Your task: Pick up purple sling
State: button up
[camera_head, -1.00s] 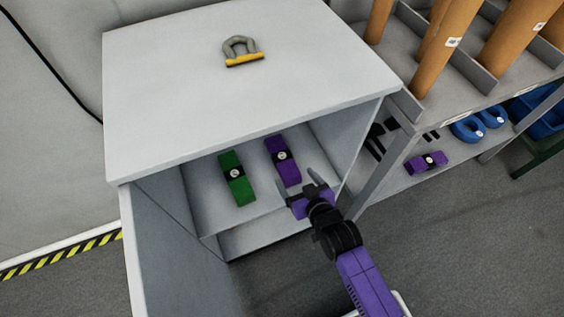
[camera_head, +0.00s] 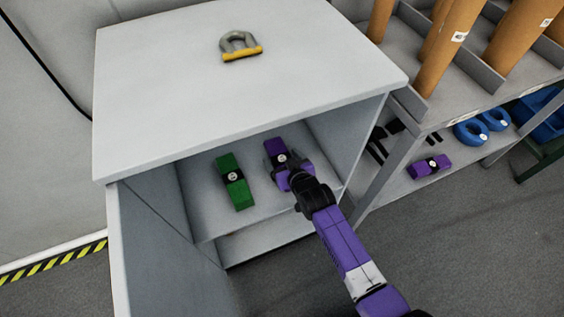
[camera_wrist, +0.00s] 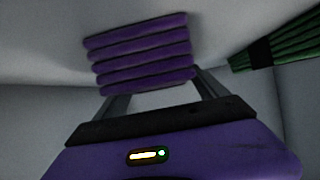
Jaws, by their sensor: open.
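The purple sling (camera_head: 275,149) is a folded bundle with a black band and a round white label. It lies on the cabinet's shelf, right of the green sling. In the wrist view the purple sling (camera_wrist: 140,52) shows its stacked folds just ahead of the fingers. My gripper (camera_head: 287,172) is at the sling's near end and covers part of it in the head view. In the wrist view my gripper (camera_wrist: 155,92) is open, with its two fingers apart at either side of the sling's lower end. Whether they touch it I cannot tell.
The green sling (camera_head: 234,182) lies close on the left; it also shows in the wrist view (camera_wrist: 285,45). The cabinet top (camera_head: 170,90) overhangs the shelf and holds a shackle (camera_head: 240,47). Another purple sling (camera_head: 429,166) lies on the rack at right.

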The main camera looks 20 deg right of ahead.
jog(key=c, duration=1.5)
jog(key=shift+w+r, duration=0.1)
grip_shut()
